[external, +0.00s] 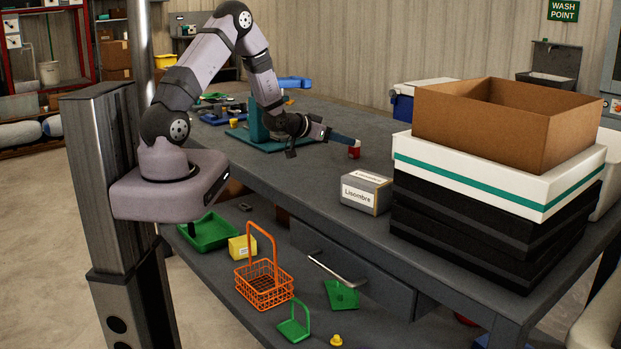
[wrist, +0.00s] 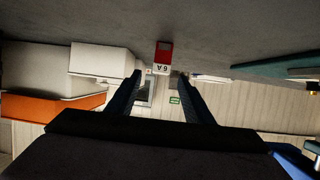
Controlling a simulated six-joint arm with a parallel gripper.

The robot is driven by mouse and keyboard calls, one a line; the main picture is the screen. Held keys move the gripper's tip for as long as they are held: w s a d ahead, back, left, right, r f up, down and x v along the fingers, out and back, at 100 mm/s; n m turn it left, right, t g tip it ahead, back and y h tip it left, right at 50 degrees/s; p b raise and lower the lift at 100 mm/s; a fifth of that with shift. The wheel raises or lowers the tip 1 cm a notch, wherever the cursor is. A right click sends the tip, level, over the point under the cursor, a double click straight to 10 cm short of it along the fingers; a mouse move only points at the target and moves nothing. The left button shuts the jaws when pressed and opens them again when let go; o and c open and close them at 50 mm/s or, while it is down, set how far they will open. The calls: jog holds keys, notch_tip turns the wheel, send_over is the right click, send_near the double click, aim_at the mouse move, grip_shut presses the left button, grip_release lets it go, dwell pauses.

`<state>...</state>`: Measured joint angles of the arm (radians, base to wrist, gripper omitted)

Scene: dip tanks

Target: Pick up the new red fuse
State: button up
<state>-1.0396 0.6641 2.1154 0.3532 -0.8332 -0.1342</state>
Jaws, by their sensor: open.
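The red fuse (external: 354,149) stands on the grey workbench, small and red with a pale lower band. In the wrist view, which is upside down, the red fuse (wrist: 164,50) shows a white label reading "6A". My gripper (external: 346,139) reaches out low over the bench towards the right, its blue fingertips close to the fuse. In the wrist view my gripper (wrist: 160,77) is open, with a dark finger on each side and nothing held. The fuse lies just beyond the tips, roughly centred between them. The exact gap to it is hard to tell.
A grey box labelled "Lisombre" (external: 360,197) stands nearer the front edge. Stacked boxes with an open cardboard box (external: 480,125) on top fill the right end. A teal stand (external: 258,125) is behind my wrist. Bench around the fuse is clear.

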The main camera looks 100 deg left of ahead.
aim_at(354, 149)
jog(key=shift+f, duration=0.3)
jog(key=shift+p+x, duration=1.5)
jog(key=shift+x, duration=2.15)
jog(key=shift+s+f, duration=0.1)
jog(key=shift+f, duration=0.05)
jog(key=c, duration=1.1)
